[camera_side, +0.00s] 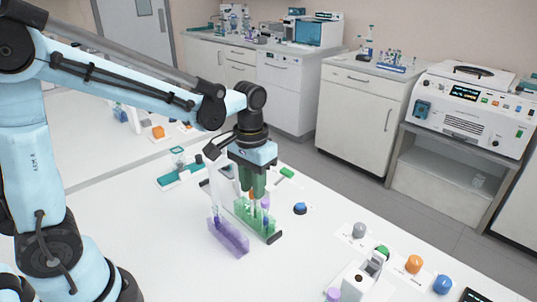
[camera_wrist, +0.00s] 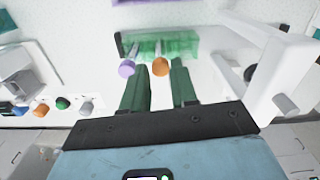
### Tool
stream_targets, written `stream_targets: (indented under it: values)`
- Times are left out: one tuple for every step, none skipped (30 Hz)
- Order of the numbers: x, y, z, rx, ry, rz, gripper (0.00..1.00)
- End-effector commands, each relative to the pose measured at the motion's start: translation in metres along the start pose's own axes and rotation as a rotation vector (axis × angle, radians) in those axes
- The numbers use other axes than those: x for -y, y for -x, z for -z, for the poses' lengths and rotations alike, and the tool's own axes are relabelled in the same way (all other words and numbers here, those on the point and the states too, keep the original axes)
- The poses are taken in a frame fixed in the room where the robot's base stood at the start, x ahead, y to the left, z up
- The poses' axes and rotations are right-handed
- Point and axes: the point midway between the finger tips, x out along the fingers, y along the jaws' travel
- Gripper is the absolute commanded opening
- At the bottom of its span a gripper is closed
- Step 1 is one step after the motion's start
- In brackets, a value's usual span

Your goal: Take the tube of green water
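My gripper (camera_side: 252,190) points down with its two green fingers over the green rack (camera_side: 268,234). In the wrist view the fingers (camera_wrist: 161,66) are apart. The orange cap (camera_wrist: 160,66) of one tube shows between their tips, with gaps on both sides. A tube with a purple cap (camera_wrist: 126,68) stands to the left of it in the same green rack (camera_wrist: 190,42), outside the fingers. In the side view the purple cap (camera_side: 265,201) is at the right of the fingers, and the orange one is mostly hidden. I cannot tell which tube holds green water.
A purple rack (camera_side: 228,238) stands just left of the green rack. A white stand (camera_wrist: 285,75) is close to the gripper on the right in the wrist view. A blue knob (camera_side: 300,208) and a green-ended item (camera_side: 286,172) lie near. The front-left table is clear.

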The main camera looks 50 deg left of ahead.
Motion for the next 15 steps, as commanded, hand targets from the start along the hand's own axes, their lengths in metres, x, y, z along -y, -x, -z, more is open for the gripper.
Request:
stream_targets:
  values:
    - [0.001,-0.007,0.001,0.0,0.001,0.0,0.28]
    - [0.001,-0.011,0.001,0.0,0.001,0.0,0.28]
    - [0.001,-0.016,0.001,0.0,0.001,0.0,0.28]
    - [0.001,-0.02,0.001,-0.001,0.0,0.0,0.28]
    - [0.001,-0.023,0.001,-0.001,0.0,-0.001,0.28]
    - [0.001,-0.026,0.001,-0.002,0.0,-0.001,0.28]
    - [0.001,-0.029,0.001,-0.002,0.0,-0.001,0.28]
    - [0.001,-0.03,0.001,-0.002,0.0,-0.001,0.28]
    - [0.001,-0.032,0.001,-0.003,0.0,-0.001,0.28]
    - [0.001,-0.033,0.001,-0.003,0.0,-0.001,0.28]
    - [0.001,-0.034,0.001,-0.003,-0.001,-0.001,0.28]
    - [0.001,-0.034,0.001,-0.003,-0.001,-0.001,0.28]
    - [0.001,-0.034,0.001,-0.003,-0.001,-0.001,0.28]
    - [0.001,-0.034,0.001,-0.003,-0.001,-0.001,0.28]
    - [0.001,-0.034,0.001,-0.003,-0.001,-0.001,0.28]
